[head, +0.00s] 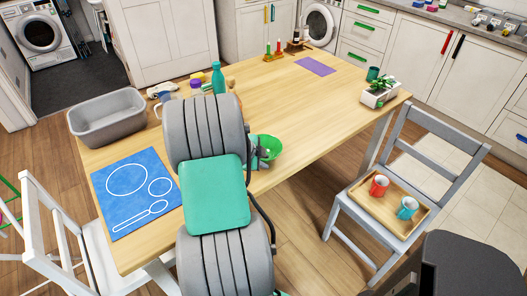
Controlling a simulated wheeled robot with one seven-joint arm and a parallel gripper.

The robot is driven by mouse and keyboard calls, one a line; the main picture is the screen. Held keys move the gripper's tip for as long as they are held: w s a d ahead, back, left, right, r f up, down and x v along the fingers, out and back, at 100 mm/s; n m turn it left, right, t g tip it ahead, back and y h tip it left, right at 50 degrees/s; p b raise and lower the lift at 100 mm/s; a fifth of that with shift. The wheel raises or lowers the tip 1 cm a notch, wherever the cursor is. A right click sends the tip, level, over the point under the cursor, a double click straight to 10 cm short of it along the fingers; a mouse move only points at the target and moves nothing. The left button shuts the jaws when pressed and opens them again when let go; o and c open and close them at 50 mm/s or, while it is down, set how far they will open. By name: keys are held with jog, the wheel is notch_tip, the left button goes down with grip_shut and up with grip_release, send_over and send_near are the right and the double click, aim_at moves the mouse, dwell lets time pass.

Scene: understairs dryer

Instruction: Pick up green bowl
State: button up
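The green bowl (269,146) is near the front edge of the wooden table, just right of my arm. My arm's large grey and teal links cover the bowl's left side. A small grey and teal part, apparently of my gripper (260,155), shows against the bowl's near left side. The fingertips are mostly hidden, so I cannot tell whether they are open or shut, or whether they touch the bowl.
On the table (300,105) are a grey basin (108,117), a blue mat (135,194), a teal bottle (218,79), a purple mat (315,66) and a planter (379,94). A chair at right holds a tray (390,222) with two mugs. The table's middle is clear.

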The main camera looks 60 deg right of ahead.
grip_shut()
jog(key=shift+s+a+f, duration=0.1)
jog(key=shift+a, duration=0.05)
dwell(1.3)
